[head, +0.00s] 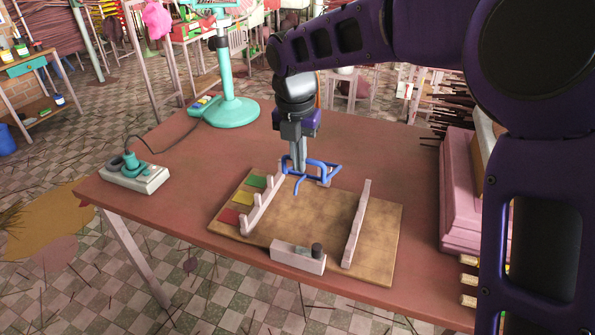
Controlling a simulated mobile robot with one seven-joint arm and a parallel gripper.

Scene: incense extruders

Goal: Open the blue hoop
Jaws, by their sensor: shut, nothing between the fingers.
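The blue hoop (327,171) is a thin angular blue frame at the back of a wooden board (310,210), with a curved piece hanging at its left front. My gripper (298,168) points down at the left part of the hoop, with its fingers closed and nothing held between them. The fingers overlap the hoop in the picture, and I cannot tell whether they touch it. The fingers hide part of the hoop's left side.
The board carries a notched pale rail (262,207) beside green, yellow and red patches, a second rail (356,225) and a small box with a dark knob (298,257). A power strip (137,176), a turquoise stand (232,112) and a pink box (458,190) surround it.

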